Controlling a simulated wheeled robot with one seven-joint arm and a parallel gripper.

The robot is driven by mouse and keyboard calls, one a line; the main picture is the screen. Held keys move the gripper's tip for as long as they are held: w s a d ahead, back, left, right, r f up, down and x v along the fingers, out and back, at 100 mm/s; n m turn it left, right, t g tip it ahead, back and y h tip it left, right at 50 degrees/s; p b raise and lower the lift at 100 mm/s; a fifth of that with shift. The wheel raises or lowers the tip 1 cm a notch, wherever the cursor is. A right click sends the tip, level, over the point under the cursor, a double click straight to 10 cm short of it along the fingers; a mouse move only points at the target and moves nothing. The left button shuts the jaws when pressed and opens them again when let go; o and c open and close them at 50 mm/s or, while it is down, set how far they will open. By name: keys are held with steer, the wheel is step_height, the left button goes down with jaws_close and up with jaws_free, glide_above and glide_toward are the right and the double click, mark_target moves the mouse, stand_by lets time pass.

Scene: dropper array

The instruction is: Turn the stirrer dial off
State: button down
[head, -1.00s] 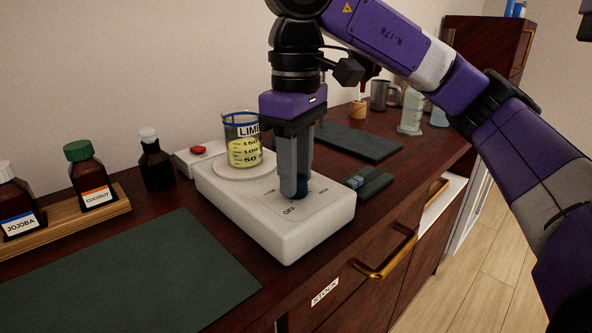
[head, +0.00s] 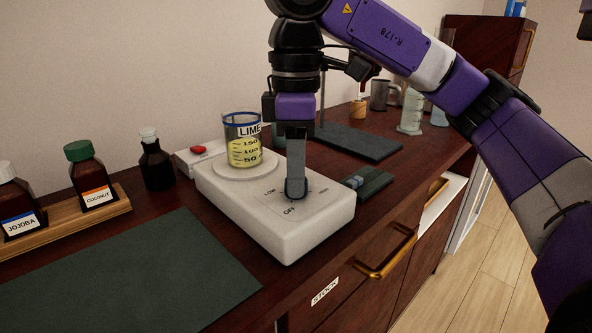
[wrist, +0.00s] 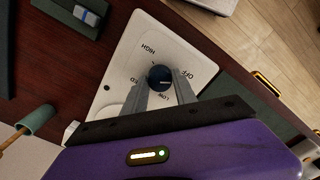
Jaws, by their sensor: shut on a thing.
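The stirrer is a white box (head: 265,228) on the wooden counter, with a panel marked OFF, LOW and HIGH. Its dark blue dial (wrist: 159,72) shows in the wrist view; a short pale line on it seems to point toward OFF, but it is small. My gripper (head: 296,190) reaches straight down onto the panel, with its grey fingers shut on the dial's sides. In the head view a finger hides most of the dial. A beaker (head: 243,145) labelled LIME, with yellow liquid, stands on the stirrer's round plate beside my gripper.
A black bottle (head: 155,165) and a box with a red button (head: 197,151) stand left of the stirrer. A green mat (head: 130,275) covers the counter at the front left.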

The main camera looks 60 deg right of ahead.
steer(key=c, duration=1)
jaws_free()
steer(key=shift+r, duration=0.1)
step_height(320, 180, up, 8)
steer(key=shift+f+p, duration=0.2)
steer(key=shift+p, duration=0.85)
steer(key=shift+s, duration=0.1)
